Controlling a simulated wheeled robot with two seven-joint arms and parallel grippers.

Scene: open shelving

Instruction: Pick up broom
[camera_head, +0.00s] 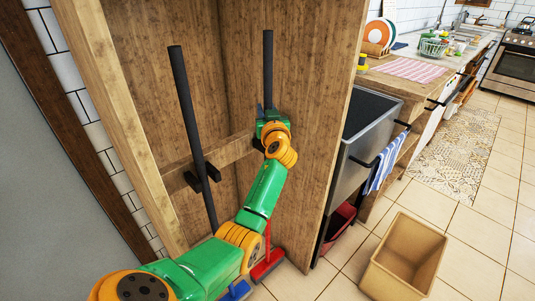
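Two long dark handles stand in a wooden open cabinet. The left handle (190,130) leans slightly and passes a black clip on a wooden crossbar. The right handle (268,65) is upright near the cabinet's right wall. A red head (268,264) shows low beneath the right handle, and a blue head (236,291) lies lower left, partly hidden by my arm. I cannot tell which one is the broom. My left gripper (265,112) is at the right handle, hiding part of it; whether its fingers close on it is hidden. My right gripper is out of view.
The cabinet's side panels (320,130) bound the space left and right. A tan bin (404,256) stands on the tiled floor at right.

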